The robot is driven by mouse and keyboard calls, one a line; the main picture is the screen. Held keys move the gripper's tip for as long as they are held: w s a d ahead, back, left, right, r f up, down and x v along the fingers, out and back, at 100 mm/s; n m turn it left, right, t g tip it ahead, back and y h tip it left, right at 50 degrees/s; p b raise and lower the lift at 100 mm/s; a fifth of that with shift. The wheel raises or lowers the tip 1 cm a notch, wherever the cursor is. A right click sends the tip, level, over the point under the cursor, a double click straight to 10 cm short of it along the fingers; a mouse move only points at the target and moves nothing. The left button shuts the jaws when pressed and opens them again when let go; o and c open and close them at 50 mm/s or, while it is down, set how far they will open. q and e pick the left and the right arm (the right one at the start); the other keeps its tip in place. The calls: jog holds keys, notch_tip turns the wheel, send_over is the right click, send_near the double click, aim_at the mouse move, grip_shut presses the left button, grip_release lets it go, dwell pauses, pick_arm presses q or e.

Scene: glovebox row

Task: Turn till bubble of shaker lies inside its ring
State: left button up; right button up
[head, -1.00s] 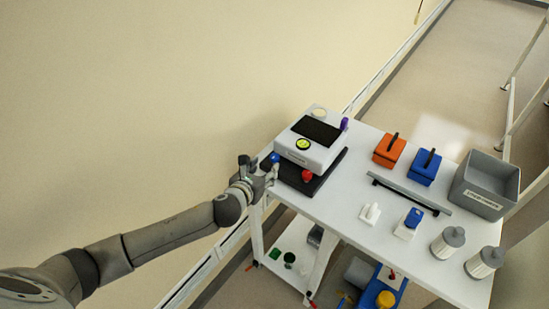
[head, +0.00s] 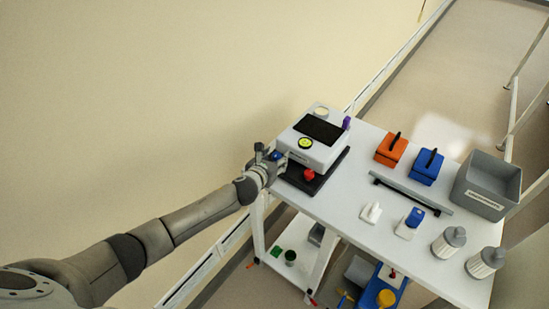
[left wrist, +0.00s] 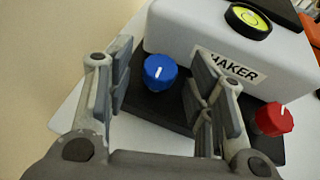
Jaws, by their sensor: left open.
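The shaker (head: 318,140) is a white box on a black base at the left end of the table, and its label ends in "HAKER" in the left wrist view (left wrist: 232,68). Its round yellow-green level (head: 305,143) sits on top; it also shows in the left wrist view (left wrist: 248,20), where the bubble is too small to place surely. A blue knob (left wrist: 160,73) and a red knob (left wrist: 272,120) stand at its base corners. My left gripper (left wrist: 160,85) is open, its fingers on either side of the blue knob, apart from it. My right gripper is out of view.
Orange (head: 391,149) and blue (head: 427,166) handled boxes, a grey bin (head: 486,184) and two ribbed white canisters stand to the right on the white table (head: 345,203). A grey rail (head: 411,195) lies between. Tools sit on a lower shelf.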

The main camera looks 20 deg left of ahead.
pick_arm(q)
jog(key=c, duration=1)
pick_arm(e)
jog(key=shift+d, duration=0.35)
pick_arm(q)
jog(key=shift+d+n+y, duration=0.15)
jog(key=shift+n+y, duration=0.15)
jog(key=shift+y, duration=0.1)
jog(key=n+y, duration=0.2)
jog(key=shift+d+n+y, duration=0.3)
jog(key=shift+y, duration=0.1)
jog(key=n+y, duration=0.1)
jog(key=n+g+y+b, duration=0.1)
jog(key=y, duration=0.1)
jog(key=shift+w+d+n, duration=0.1)
jog(key=shift+d+n, duration=0.15)
jog(key=shift+n, duration=0.05)
jog(key=n+g+y+b, duration=0.2)
jog(key=n+y+b, duration=0.1)
jog(key=shift+w+d+f, duration=0.15)
jog(key=shift+w+d+n+g+y+b, duration=0.1)
jog(key=shift+n+g+y+b, duration=0.7)
jog(key=shift+n+y+b, duration=0.25)
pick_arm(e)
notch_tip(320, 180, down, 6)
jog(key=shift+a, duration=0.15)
pick_arm(q)
jog(key=shift+r, duration=0.2)
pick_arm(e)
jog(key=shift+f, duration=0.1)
